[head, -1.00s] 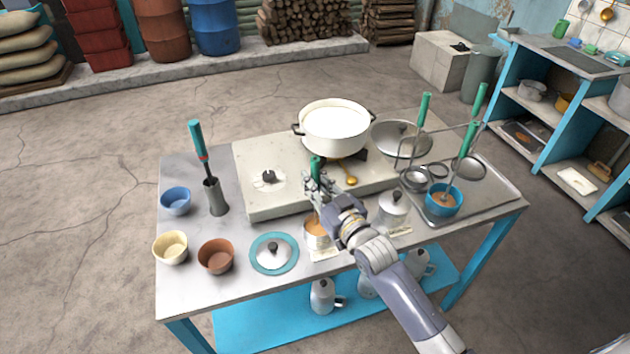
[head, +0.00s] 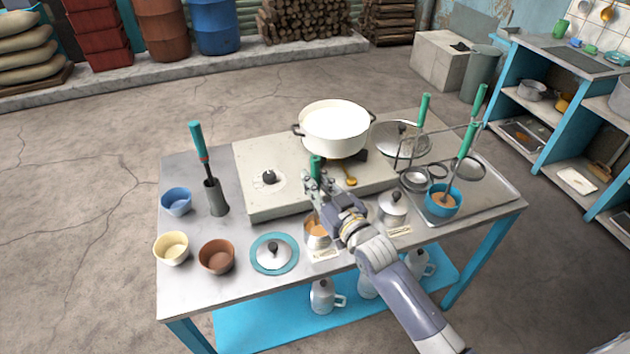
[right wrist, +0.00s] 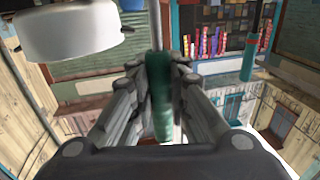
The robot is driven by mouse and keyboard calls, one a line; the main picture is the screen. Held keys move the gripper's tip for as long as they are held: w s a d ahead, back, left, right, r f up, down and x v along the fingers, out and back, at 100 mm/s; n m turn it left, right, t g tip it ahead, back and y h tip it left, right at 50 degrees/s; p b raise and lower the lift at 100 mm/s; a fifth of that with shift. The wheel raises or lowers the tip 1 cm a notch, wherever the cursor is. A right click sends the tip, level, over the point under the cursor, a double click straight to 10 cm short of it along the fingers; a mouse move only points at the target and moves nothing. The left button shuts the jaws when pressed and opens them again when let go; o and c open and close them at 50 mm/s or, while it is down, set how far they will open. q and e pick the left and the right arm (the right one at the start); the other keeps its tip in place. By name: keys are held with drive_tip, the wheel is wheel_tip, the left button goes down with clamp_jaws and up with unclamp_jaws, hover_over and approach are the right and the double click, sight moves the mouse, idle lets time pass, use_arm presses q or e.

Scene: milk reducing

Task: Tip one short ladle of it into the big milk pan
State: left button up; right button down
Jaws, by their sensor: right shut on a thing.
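The big milk pan (head: 345,139), white with dark handles and full of white milk, stands on the cooker at the back middle. It also shows at the upper left of the right wrist view (right wrist: 60,38). My right gripper (head: 318,186) is shut on the green handle of a ladle (head: 316,166); the handle stands between the fingers in the right wrist view (right wrist: 158,95). Below the gripper, a small metal pot (head: 318,241) holds something orange-brown. The ladle's lower end appears to be in this pot; its bowl is hidden. My left gripper is out of view.
A blue bowl (head: 440,210) with a green-handled tool is on the right tray. Several small bowls stand at the left.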

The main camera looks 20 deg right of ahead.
sight(313, 159)
drive_tip(key=shift+r+p, duration=3.4)
drive_tip(key=shift+r, duration=0.4)
drive_tip(key=shift+a, duration=0.2)
drive_tip(key=shift+s+a+n+p, duration=0.25)
drive_tip(key=shift+a+n+p, duration=0.15)
drive_tip(key=shift+a+n, duration=0.4)
drive_tip(key=shift+s+a+n+p, duration=0.2)
drive_tip(key=shift+a+n+p, duration=0.15)
drive_tip(key=shift+a+n, duration=0.4)
drive_tip(key=shift+a, duration=0.2)
drive_tip(key=shift+d, duration=0.1)
